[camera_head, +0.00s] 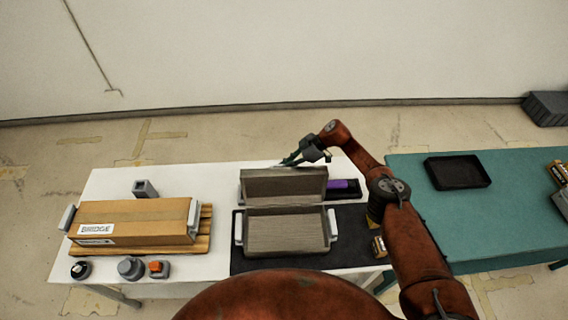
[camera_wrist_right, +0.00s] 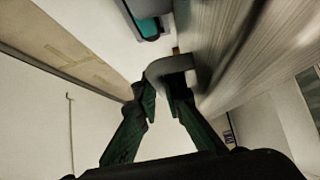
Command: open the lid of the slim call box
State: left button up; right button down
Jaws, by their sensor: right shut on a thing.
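The slim call box (camera_head: 286,234) is grey with a wood-like grain and has light side handles. It stands on a black mat at the middle of the white table. Its lid (camera_head: 283,183) stands raised, roughly upright, along the far side, and the shallow inside shows. My right gripper (camera_head: 290,160) is behind the lid's top edge. In the right wrist view its green fingers (camera_wrist_right: 163,92) are shut on a grey curved handle (camera_wrist_right: 166,67) on the lid, beside the grained panel. My left gripper is not in view.
A cardboard box (camera_head: 135,220) labelled BRIDGE lies on a wooden pallet at left, with small knobs and an orange button (camera_head: 158,268) before it. A purple item (camera_head: 345,187) sits right of the lid. A teal table (camera_head: 450,225) holds a black tray (camera_head: 457,172).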

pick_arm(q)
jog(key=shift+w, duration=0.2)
pick_arm(e)
jog(key=shift+s+d+f, duration=0.15)
jog(key=shift+s+f, duration=0.05)
jog(key=shift+f, duration=0.15)
jog(key=c, duration=2.3)
grip_release()
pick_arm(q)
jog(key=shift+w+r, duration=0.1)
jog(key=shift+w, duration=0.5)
pick_arm(e)
jog(key=shift+a+r, duration=0.1)
jog(key=shift+a, duration=0.1)
jog(key=shift+w+d+r, duration=0.1)
jog(key=shift+d+r, duration=0.05)
jog(key=shift+r, duration=0.05)
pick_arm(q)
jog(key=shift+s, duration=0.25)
pick_arm(e)
jog(key=v, duration=1.1)
jog(key=shift+d+r, duration=0.15)
jog(key=shift+d, duration=0.05)
